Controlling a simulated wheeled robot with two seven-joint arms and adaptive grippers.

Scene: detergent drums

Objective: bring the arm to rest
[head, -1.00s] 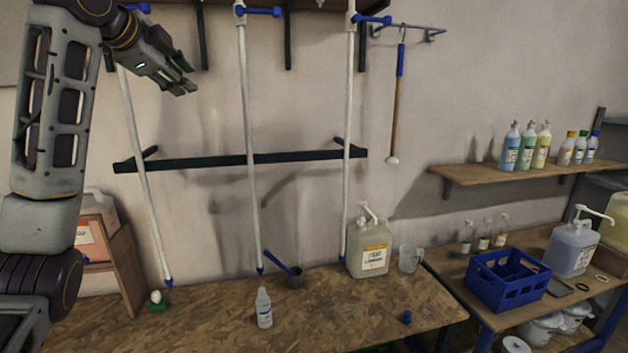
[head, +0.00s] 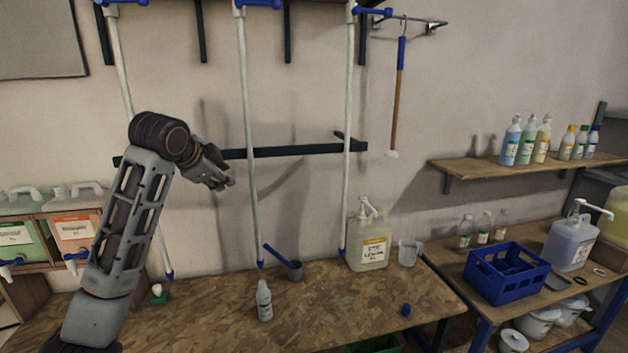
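My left arm comes in from the lower left and reaches up in front of the wall. Its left gripper (head: 226,184) hangs in the air above the workbench (head: 225,307), near the middle white pipe (head: 249,150), and holds nothing that I can see. Its fingers are small and seen from the side, so their opening is unclear. My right gripper is out of view.
A blue crate (head: 507,285) is on the right table. Drums (head: 75,225) stand at left.

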